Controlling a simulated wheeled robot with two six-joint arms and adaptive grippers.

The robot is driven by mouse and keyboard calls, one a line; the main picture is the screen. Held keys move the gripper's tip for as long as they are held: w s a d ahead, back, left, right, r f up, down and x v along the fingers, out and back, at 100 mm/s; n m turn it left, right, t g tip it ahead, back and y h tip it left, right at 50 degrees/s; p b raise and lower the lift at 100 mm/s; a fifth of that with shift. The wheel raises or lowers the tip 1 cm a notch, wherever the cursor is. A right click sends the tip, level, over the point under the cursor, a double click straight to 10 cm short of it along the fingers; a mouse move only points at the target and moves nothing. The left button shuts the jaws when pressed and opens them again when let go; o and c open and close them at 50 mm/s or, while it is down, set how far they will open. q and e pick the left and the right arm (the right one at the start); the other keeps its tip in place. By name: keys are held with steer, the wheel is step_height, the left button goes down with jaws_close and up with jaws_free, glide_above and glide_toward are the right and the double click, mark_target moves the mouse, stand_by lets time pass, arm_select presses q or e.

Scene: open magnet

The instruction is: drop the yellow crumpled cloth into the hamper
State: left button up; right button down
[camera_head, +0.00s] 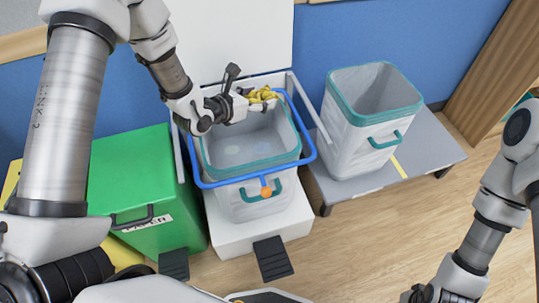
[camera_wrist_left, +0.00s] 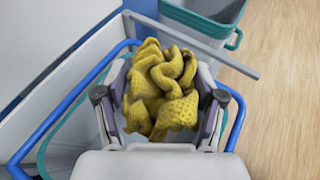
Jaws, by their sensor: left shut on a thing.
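The yellow crumpled cloth (camera_head: 263,95) is bunched in my left gripper (camera_head: 244,99), above the back rim of the middle hamper. The left wrist view shows the cloth (camera_wrist_left: 165,88) between both fingers of the gripper (camera_wrist_left: 160,80). The middle hamper (camera_head: 240,190) is a white bin with a teal rim, open at the top, inside a blue hoop frame. Its visible floor shows only faint pale patches. My right gripper (camera_head: 428,292) is at the bottom edge, partly cut off, away from the cloth.
A similar open white bin (camera_head: 360,140) with teal rim stands on a grey platform (camera_head: 425,150) at right. A green lidded box (camera_head: 140,190) stands at left. The blue hoop (camera_head: 307,150) surrounds the middle bin's top. A white panel (camera_head: 230,40) rises behind it.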

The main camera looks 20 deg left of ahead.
arm_select(q)
steer(key=s+a+f+b, duration=0.1)
steer(key=a+f, duration=0.4)
steer(key=f, duration=0.6)
steer(key=shift+s+a+y, duration=0.25)
steer(key=shift+s+y, duration=0.15)
steer(key=shift+s, duration=0.1)
arm_select(e)
steer(key=shift+a+f, duration=0.1)
steer(key=shift+f, duration=0.1)
arm_select(q)
steer(key=o, duration=0.8)
steer(key=shift+f, duration=0.1)
steer(key=v, duration=1.2)
arm_select(e)
steer(key=shift+s, duration=0.1)
